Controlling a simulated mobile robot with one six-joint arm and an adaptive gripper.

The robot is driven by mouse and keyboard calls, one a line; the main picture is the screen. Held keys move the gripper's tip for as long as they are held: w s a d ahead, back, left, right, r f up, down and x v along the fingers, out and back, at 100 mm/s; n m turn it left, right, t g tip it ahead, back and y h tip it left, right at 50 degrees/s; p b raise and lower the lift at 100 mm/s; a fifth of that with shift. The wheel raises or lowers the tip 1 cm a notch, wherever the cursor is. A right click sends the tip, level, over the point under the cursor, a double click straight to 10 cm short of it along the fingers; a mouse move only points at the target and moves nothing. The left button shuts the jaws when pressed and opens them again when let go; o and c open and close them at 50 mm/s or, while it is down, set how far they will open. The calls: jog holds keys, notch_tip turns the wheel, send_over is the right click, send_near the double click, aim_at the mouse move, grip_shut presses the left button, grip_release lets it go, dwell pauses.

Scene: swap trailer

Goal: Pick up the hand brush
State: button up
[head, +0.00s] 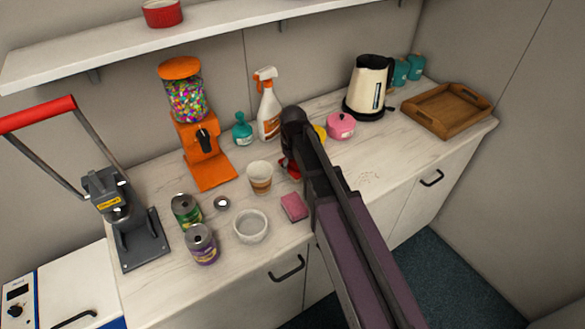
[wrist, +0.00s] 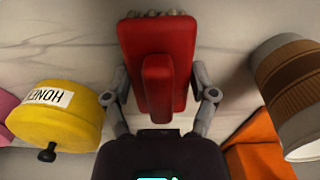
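The red hand brush (wrist: 158,50) lies on the white marble-look counter, its pale bristles just showing at the top of the wrist view. A raised red ridge runs along its middle. In the head view only a small red part of the brush (head: 291,170) shows, the rest hidden behind my arm. My gripper (wrist: 160,78) is over the brush, with one finger on each side of it. The fingers are spread wide, and a small gap seems to show beside them; contact is hard to judge. My gripper is largely hidden by my arm in the head view.
Close by are a yellow honey pot (wrist: 58,118), a paper cup (head: 259,177) and the orange candy dispenser (head: 200,150). A spray bottle (head: 269,105), teal bottle (head: 242,130), pink pot (head: 341,126) and pink sponge (head: 294,207) also stand around. Clear counter lies right of my arm.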

aim_at(293, 161)
jog(key=shift+c, duration=0.9)
jog(key=shift+r, duration=0.15)
notch_tip(293, 161, up, 10)
jog(key=p, duration=1)
jog(key=o, duration=0.6)
jog(key=c, duration=0.4)
jog(key=shift+f, duration=0.2)
